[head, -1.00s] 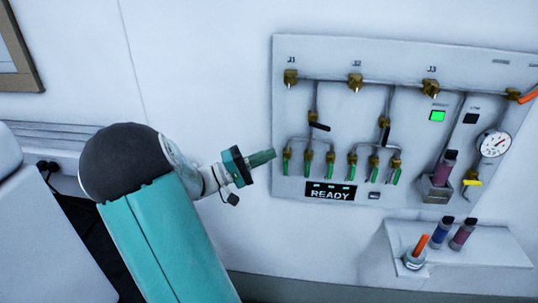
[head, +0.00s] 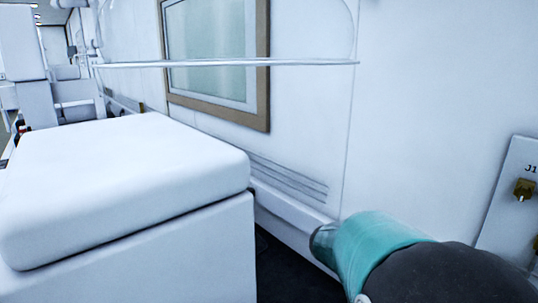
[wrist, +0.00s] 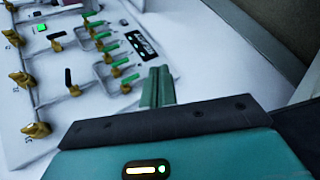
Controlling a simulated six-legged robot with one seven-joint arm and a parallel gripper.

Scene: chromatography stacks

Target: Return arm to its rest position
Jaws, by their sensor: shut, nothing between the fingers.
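My gripper (wrist: 158,86) shows in the wrist view, its green fingers shut together with nothing between them. In the head view my arm, teal with a dark rounded joint, is at the lower right, and the gripper itself is out of that view. In the wrist view the fingertips point toward the wall panel (wrist: 20,138), seen turned on its side. I cannot tell the exact gap between them.
The panel carries brass fittings (wrist: 37,130), green-handled valves (wrist: 119,71), a lit green square (wrist: 42,27) and a dark display (wrist: 145,44). In the head view the panel's edge (head: 502,205) is at far right. A white padded block (head: 120,185) stands left, near my arm.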

